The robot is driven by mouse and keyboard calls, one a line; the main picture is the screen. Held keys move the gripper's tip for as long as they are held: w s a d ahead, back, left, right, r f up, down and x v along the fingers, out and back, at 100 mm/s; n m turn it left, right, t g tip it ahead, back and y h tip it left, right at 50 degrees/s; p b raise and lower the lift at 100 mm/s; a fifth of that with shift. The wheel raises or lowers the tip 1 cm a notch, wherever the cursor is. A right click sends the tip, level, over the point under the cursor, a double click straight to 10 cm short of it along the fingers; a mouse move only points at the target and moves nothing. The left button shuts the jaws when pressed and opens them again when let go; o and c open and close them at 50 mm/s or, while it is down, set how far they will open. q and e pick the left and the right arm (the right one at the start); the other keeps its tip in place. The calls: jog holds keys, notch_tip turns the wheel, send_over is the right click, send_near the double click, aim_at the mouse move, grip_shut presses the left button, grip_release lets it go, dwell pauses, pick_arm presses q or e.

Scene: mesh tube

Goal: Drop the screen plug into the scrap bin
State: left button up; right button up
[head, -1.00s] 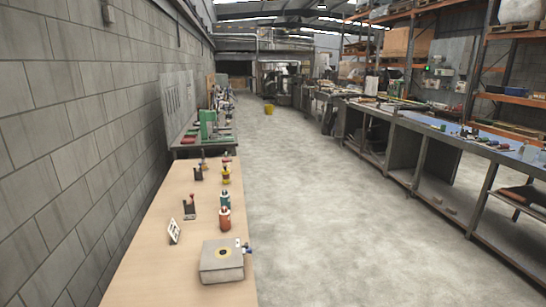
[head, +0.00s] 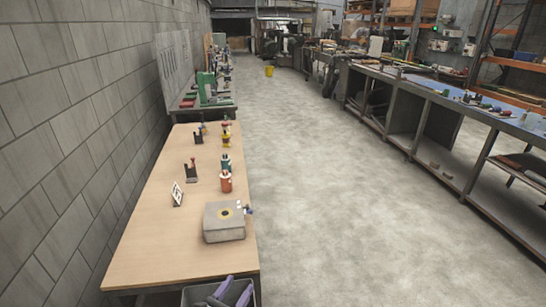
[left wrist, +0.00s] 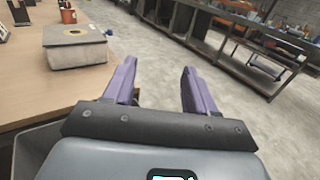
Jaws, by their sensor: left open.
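My left gripper (head: 238,284) shows at the bottom edge of the head view, its two purple fingers over a grey bin (head: 196,294), likely the scrap bin. In the left wrist view the fingers (left wrist: 159,66) stand apart with nothing visible between them. The grey bin wall shows there at the lower left (left wrist: 35,145). I cannot pick out the screen plug; the bin's inside is mostly out of frame or hidden. A grey block (head: 224,232) with a yellow ring around a dark hole sits on the near table end. My right gripper is out of view.
A block wall runs along the left. Open concrete floor lies to the right.

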pick_arm(q)
jog(key=shift+s+d+r, duration=0.25)
jog(key=shift+d+r, duration=0.35)
jog(key=shift+d, duration=0.3)
jog(key=shift+s+d+r, duration=0.25)
jog(key=shift+d+r, duration=0.35)
jog(key=shift+d, duration=0.3)
